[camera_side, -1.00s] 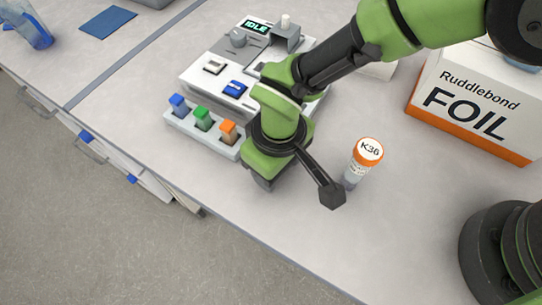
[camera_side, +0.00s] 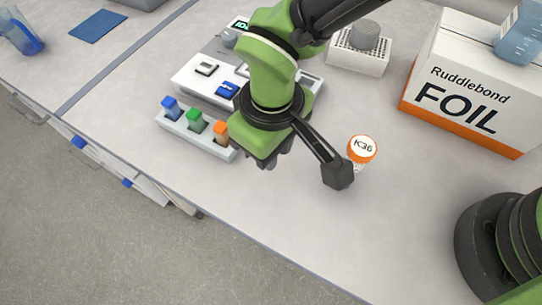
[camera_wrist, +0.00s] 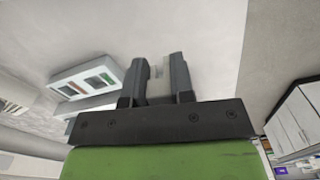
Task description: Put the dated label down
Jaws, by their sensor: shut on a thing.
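My gripper (camera_side: 264,160) hangs over the bench just right of the coloured-block rack in the side view, its fingers pointing down and mostly hidden behind the wrist. In the wrist view the two dark fingers of my gripper (camera_wrist: 160,75) stand a little apart, with a small pale piece (camera_wrist: 158,72) between them. That piece appears to be the dated label, but no writing on it can be read. In the side view the label is hidden by my gripper. A vial with an orange-rimmed cap (camera_side: 362,149) marked K36 stands to the right, partly behind my wrist camera.
A rack (camera_side: 229,153) holds blue, green and orange pieces. Behind it stands a grey-white device (camera_side: 190,88). A perforated block (camera_side: 357,62) and a Ruddlebond FOIL box (camera_side: 463,100) stand at the back right. Bare bench lies in front of the vial.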

